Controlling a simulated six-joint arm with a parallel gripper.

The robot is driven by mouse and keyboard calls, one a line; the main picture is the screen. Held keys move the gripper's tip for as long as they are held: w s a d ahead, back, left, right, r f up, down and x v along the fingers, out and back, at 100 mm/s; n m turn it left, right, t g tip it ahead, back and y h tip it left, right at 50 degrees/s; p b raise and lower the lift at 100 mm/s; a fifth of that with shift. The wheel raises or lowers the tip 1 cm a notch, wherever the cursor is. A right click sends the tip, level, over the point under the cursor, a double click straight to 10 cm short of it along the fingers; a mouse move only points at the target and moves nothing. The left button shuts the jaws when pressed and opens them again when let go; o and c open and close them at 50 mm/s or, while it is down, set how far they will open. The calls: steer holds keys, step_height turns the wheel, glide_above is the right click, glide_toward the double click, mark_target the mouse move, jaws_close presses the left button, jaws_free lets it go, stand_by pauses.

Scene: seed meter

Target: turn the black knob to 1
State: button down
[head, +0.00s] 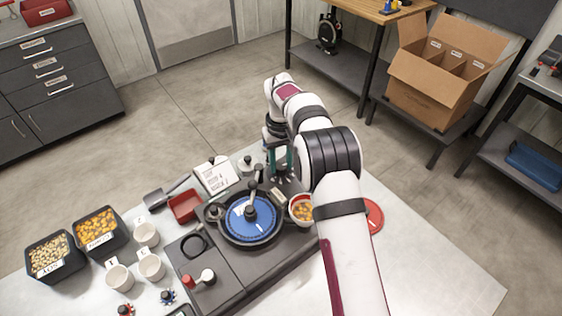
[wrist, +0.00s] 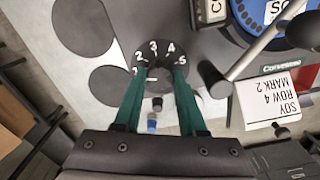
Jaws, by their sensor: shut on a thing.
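The black knob (wrist: 160,73) sits on a round dark dial (wrist: 161,46) numbered 1 to 5 in the wrist view. The 1 is at the left end of the scale and the 5 at the right. My gripper (wrist: 161,68) has its two teal fingers closed on either side of the knob. A small white mark shows between the fingertips, towards the 1 side, but the exact setting is hard to read. In the head view my gripper (head: 281,172) reaches down at the far right corner of the seed meter (head: 214,268), and the knob is hidden there.
A blue seed disc (head: 243,226) with a crank arm lies left of my gripper. A cup of orange seeds (head: 302,210) stands close by on the right. White cards (head: 214,174), a red bin (head: 185,207) and seed trays (head: 100,232) are farther left.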

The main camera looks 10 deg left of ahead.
mark_target(281, 165)
steer(key=shift+n, duration=0.9)
steer(key=shift+c, duration=2.3)
jaws_free()
step_height(281, 165, up, 16)
